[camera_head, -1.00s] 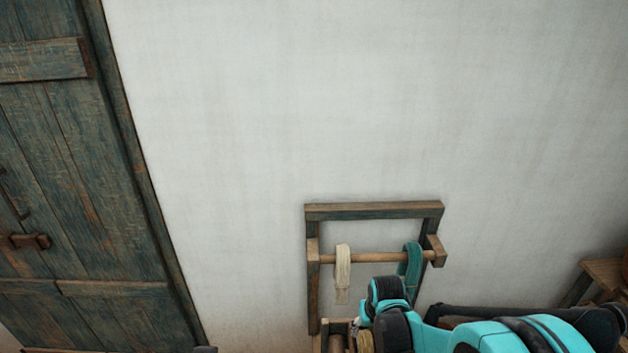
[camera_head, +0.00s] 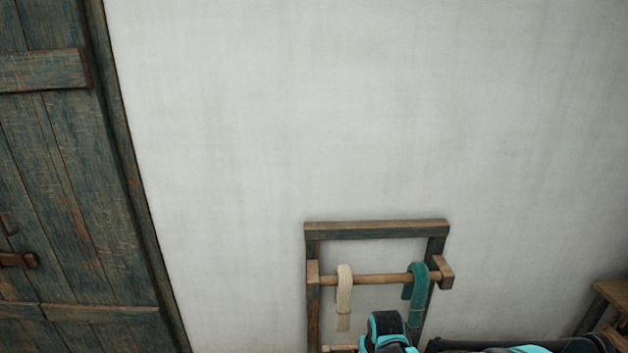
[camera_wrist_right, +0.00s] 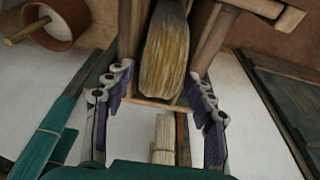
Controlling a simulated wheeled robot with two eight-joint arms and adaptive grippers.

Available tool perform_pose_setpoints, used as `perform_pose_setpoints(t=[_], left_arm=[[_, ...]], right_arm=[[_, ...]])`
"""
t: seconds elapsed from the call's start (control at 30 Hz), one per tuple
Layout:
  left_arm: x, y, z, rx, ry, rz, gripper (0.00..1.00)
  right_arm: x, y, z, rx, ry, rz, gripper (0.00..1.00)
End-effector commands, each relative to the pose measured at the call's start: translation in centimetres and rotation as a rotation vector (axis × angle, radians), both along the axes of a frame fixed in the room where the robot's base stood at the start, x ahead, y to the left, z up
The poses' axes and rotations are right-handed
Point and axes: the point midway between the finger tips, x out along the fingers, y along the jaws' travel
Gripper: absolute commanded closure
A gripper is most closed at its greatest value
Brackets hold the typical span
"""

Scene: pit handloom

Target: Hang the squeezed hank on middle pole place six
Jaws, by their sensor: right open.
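A golden-yellow hank (camera_wrist_right: 165,55) hangs in the upper middle of the right wrist view. My right gripper (camera_wrist_right: 160,88) is open, with one finger on each side of that hank's lower end; neither finger visibly touches it. In the head view the wooden rack (camera_head: 375,230) stands against the wall. Its visible upper pole (camera_head: 385,279) carries a cream hank (camera_head: 344,297) at left and a teal hank (camera_head: 417,290) at right. My right arm covers the rack's lower part, so the lower poles are mostly hidden. My left gripper is out of view.
A wooden door (camera_head: 75,200) is at the left and a wooden stand (camera_head: 612,300) at the right edge. The wall above the rack is bare. In the right wrist view a pale bundle (camera_wrist_right: 163,140) lies below the golden hank, and a round brown vessel (camera_wrist_right: 55,25) is upper left.

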Motion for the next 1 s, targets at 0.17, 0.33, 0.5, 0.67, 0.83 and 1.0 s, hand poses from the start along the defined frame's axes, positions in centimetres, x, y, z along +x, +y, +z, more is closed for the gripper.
perform_pose_setpoints(t=[0.17,0.33,0.5,0.67,0.83,1.0], left_arm=[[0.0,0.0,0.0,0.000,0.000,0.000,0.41],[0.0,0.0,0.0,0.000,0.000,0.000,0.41],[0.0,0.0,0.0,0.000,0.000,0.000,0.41],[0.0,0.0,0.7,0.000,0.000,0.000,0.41],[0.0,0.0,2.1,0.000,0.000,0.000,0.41],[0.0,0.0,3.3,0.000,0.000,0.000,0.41]], right_arm=[[0.0,0.0,0.0,0.000,0.000,0.000,0.45],[0.0,0.0,0.0,0.000,0.000,0.000,0.71],[0.0,0.0,0.0,0.000,0.000,0.000,0.87],[0.0,0.0,0.9,0.000,0.000,0.000,0.87],[0.0,0.0,2.9,0.000,0.000,0.000,0.87],[0.0,0.0,4.7,0.000,0.000,0.000,0.87]])
